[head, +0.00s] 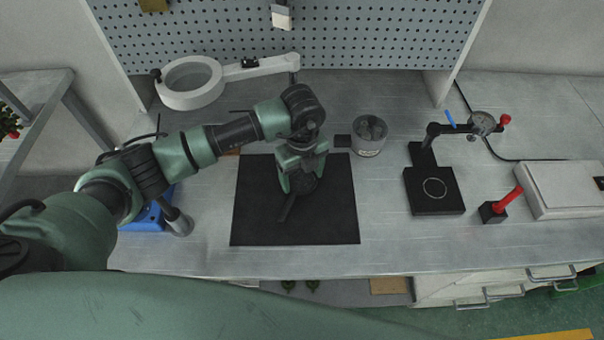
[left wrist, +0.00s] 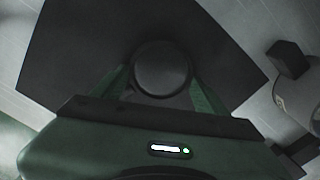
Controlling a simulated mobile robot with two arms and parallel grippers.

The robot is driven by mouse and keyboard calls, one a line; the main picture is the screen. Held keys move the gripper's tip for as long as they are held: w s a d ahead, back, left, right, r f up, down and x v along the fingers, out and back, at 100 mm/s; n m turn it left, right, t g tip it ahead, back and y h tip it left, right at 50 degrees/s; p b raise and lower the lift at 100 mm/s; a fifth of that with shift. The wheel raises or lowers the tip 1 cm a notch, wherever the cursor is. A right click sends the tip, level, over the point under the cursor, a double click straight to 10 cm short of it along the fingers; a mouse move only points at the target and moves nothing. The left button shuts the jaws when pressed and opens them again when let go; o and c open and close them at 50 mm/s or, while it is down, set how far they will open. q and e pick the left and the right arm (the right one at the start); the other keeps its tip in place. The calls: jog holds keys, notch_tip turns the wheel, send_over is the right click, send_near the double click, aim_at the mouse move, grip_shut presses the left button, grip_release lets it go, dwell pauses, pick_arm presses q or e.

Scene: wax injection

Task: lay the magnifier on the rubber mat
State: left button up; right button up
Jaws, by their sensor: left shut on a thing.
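The black rubber mat (head: 330,215) lies flat on the metal bench; it also shows in the left wrist view (left wrist: 75,60). My left gripper (head: 300,180) is over the middle of the mat, pointing down. It is shut on the dark magnifier (head: 287,208), whose handle sticks out toward the front of the bench. In the left wrist view the round end of the magnifier (left wrist: 162,68) sits between the two green fingers. It is at or close above the mat; I cannot tell if it touches. My right gripper is not in view.
A ring lamp (head: 190,85) is at the back left. A black gauge stand (head: 434,190) and a red-handled tool (head: 500,204) are to the right. The mat's front is clear.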

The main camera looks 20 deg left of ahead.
aim_at(302, 181)
pick_arm(q)
jog(key=o, duration=1.5)
jog(key=shift+f, duration=0.1)
jog(key=shift+c, duration=0.2)
notch_tip(302, 181, up, 12)
jog(key=b, duration=0.1)
jog(key=shift+r+b, duration=0.2)
jog(key=shift+b, duration=0.1)
